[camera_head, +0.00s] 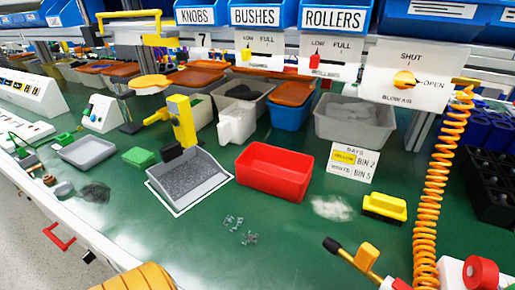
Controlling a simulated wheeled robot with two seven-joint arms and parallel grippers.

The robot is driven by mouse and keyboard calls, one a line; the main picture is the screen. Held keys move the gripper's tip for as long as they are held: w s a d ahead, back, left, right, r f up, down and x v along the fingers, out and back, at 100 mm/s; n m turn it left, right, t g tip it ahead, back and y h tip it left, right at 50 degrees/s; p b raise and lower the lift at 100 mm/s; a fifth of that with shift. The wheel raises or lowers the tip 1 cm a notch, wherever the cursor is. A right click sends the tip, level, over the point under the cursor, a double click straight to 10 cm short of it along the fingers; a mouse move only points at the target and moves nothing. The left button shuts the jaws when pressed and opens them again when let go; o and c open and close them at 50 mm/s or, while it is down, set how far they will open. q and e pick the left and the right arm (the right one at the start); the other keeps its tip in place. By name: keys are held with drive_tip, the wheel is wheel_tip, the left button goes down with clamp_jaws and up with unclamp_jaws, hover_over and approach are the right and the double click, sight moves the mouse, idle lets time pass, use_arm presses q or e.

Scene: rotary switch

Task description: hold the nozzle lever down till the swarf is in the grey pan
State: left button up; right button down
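The grey pan (207,187) sits left of centre on a white-outlined patch, with its black handle (171,151) at the back left. Its floor looks dark and speckled; I cannot tell whether that is loose matter or texture. Small silvery curls that look like swarf (240,231) lie on the green bench, right of and nearer than the pan. At the bottom right is what looks like the air nozzle, with a black tip (332,245) pointing left and a yellow lever (367,257). Its rear is partly cut off. Neither gripper can be made out.
A red bin (273,171) stands right of the pan. White fluff (331,208) and a yellow brush-like block (385,207) lie farther right. Dark wool (95,192) lies left. The front bench is mostly clear.

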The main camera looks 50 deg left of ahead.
use_arm(q)
drive_tip(key=shift+f+b, duration=0.75)
drive_tip(key=shift+f, duration=0.05)
idle(1.4)
